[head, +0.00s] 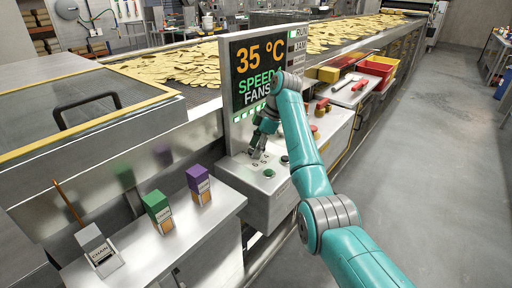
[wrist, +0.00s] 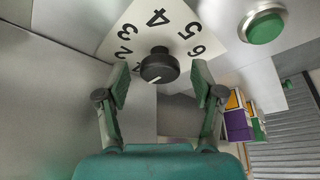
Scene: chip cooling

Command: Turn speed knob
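The speed knob (wrist: 159,66) is a round black knob with a pale mark on its near side. It stands on a white dial plate (wrist: 128,43) with black numbers, 2 to 6 readable. My gripper (wrist: 160,80) is open, its two fingers on either side of the knob with a clear gap each side. In the head view my gripper (head: 263,141) is low over the control panel (head: 277,203), and the knob is hidden or too small to tell there. The display (head: 258,72) reads 35 °C, with SPEED and FANS lines partly covered by my arm.
Green buttons sit beside the dial, one (wrist: 264,27) close on the right in the wrist view. The display stands just behind my gripper. Open floor lies right.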

